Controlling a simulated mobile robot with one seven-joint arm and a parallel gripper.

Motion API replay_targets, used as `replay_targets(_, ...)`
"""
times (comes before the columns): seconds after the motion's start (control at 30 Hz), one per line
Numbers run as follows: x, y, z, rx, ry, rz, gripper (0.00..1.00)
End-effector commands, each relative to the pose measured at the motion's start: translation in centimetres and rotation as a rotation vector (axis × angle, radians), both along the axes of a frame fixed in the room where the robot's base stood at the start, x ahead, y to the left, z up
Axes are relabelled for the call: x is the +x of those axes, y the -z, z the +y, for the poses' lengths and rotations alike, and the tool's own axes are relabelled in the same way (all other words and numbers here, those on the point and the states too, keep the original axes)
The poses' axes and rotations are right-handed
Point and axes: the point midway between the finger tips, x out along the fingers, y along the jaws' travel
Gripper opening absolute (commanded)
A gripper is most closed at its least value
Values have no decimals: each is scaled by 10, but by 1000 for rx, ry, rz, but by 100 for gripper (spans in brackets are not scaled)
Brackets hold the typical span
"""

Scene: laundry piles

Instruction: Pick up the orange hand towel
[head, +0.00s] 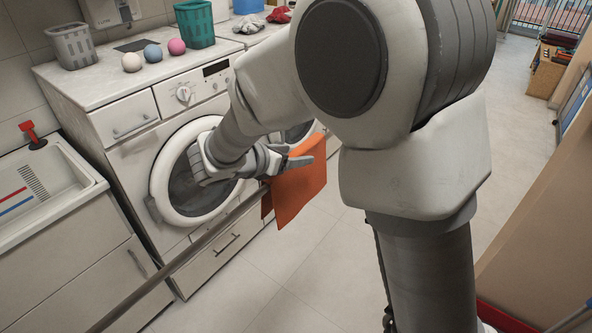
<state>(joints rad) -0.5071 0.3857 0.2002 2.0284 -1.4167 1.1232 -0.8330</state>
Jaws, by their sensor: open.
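The orange hand towel (300,192) hangs in front of the washing machines, with a wide panel on the right and a narrow strip lower on the left. It appears draped over a thin rail (170,268) that runs from the lower left towards it. My gripper (290,160) is open at the towel's upper left edge, and its fingers overlap the towel in this view. I cannot tell whether they touch it. Part of the towel's top is hidden behind the gripper.
A white washing machine (125,97) stands behind, with coloured balls (152,52), a grey basket (73,46) and a green basket (195,24) on top. A sink (40,190) is at left. Tiled floor (290,265) is open below the towel. A wooden panel (545,220) stands at right.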

Motion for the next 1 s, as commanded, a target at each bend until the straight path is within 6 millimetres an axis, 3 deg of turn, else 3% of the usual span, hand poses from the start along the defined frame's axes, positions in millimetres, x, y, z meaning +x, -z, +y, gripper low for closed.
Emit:
replay_targets(0.13, 0, 0, 0, 1, 0, -1, 68)
replay_targets(0.5, 0, -1, 1, 1, 0, -1, 2)
replay_targets(1.0, -1, -1, 1, 1, 0, -1, 0)
